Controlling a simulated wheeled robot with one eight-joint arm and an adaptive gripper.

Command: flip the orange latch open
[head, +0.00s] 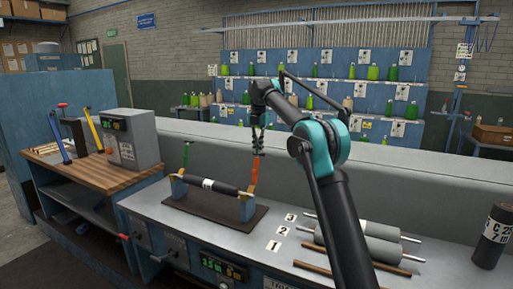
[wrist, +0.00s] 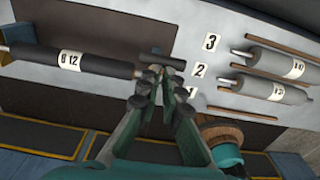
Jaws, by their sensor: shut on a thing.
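The orange latch (head: 255,171) stands nearly upright at the right end of the roller stand in the head view. My gripper (head: 258,148) comes down from above and is shut at the latch's upper end. The black roller (head: 224,187) with a white label lies across two blue supports on a dark mat (head: 205,218). A green latch (head: 185,158) stands upright at the stand's left end. In the wrist view the fingers of my gripper (wrist: 160,75) are close together beside the labelled roller (wrist: 70,62). The orange latch cannot be made out clearly there; the fingers hide their contact.
Grey rollers (head: 365,247) and brown rods lie on the bench to the right, beside the number cards (head: 282,230). A dark labelled cylinder (head: 491,240) stands at the far right. A grey instrument box (head: 130,138) stands on the wooden bench at left. A low grey wall runs behind.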

